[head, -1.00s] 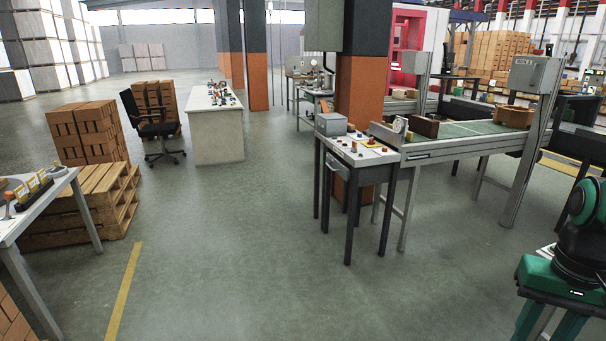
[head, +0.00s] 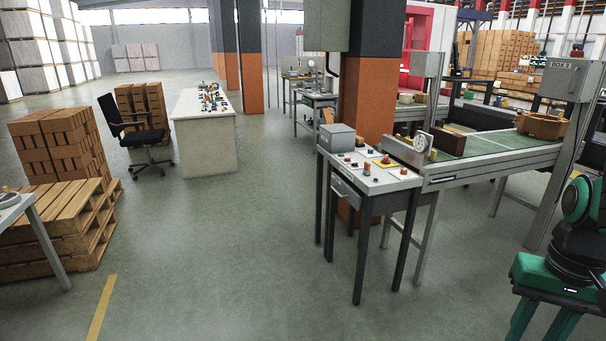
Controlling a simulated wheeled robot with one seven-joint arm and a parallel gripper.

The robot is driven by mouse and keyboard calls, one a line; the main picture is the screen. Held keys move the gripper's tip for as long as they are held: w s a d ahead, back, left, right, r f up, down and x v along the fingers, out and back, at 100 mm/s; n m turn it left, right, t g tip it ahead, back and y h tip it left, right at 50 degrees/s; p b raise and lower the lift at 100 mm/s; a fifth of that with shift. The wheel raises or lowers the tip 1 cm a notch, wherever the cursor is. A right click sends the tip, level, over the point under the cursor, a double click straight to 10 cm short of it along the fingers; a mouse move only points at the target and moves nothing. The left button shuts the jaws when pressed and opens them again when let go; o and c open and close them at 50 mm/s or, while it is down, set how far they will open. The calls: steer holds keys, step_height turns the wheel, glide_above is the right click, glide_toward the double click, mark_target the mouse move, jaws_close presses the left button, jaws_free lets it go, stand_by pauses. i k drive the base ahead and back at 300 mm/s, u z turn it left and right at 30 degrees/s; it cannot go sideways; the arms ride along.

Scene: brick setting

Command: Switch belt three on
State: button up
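A small dark-legged control table (head: 352,190) stands right of centre in the head view, with several coloured buttons or knobs (head: 372,165) and a grey box (head: 337,138) on its top. They are too small to tell apart or read. Behind it to the right runs a conveyor with a green belt (head: 485,143). A brown block (head: 540,126) and a darker box (head: 447,142) sit on it. A grey cabinet on a post, labelled "BOX 3" (head: 566,78), stands over the belt's right part. My gripper is not in view.
A wide stretch of grey floor (head: 225,255) is clear in front of the control table. A green-and-black machine (head: 565,262) is at lower right. An orange-and-grey pillar (head: 367,95) rises behind the control table.

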mark_target(385, 160)
steer(key=i, duration=1.1)
steer(key=z, duration=0.25)
steer(key=i, duration=1.95)
steer(key=u, duration=0.05)
